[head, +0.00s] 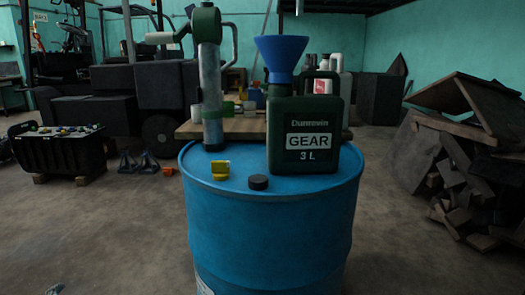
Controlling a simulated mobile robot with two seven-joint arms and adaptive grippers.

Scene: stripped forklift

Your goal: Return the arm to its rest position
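Neither of my grippers shows clearly in the head view. A small bluish-grey shape (55,289) is cut off at the bottom left edge, and I cannot tell what it is. A blue drum (270,235) stands upright in the middle. On its top stands a dark green canister (305,125) labelled GEAR 3 L, with a blue funnel (281,58) upright in its opening. A black round cap (258,182) and a small yellow object (220,170) lie near the drum's front rim. A grey hand pump (210,90) with a green head rises at the drum's back left.
A wooden surface (245,127) with white and red containers (323,86) is behind the drum. A black battery (60,150) sits on wood blocks at left. Dark forklift parts (140,88) stand behind it. Broken boards (470,160) are piled at right. The floor beside the drum is mostly clear.

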